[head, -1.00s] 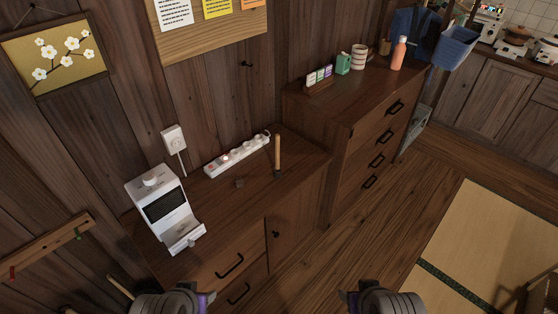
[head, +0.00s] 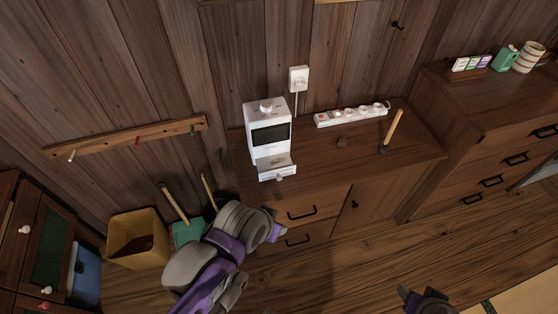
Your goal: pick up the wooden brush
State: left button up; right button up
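A light wooden handle with a small dark end (head: 392,130) stands tilted on the brown cabinet (head: 320,190); it looks like the wooden brush. Two more wooden-handled tools, one at the left (head: 173,202) and one beside it (head: 208,190), lean by the wall above a teal dustpan (head: 188,233); their lower ends are partly hidden. My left gripper (head: 277,232) is in front of the cabinet drawers, apart from the handle. My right gripper (head: 412,298) is at the bottom edge, mostly cut off. I cannot tell how far either is open.
A yellow bin (head: 137,238) stands on the floor at left. A taller drawer chest (head: 480,140) adjoins at right. The wood floor in front is clear.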

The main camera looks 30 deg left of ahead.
aim_at(382, 148)
jog(key=i+l, duration=0.35)
jog(key=i+l+z, duration=0.1)
jog(key=i+l, duration=0.2)
jog(key=i, duration=0.2)
jog(key=i+l, duration=0.35)
jog(key=i+z, duration=0.05)
jog(key=i, duration=0.05)
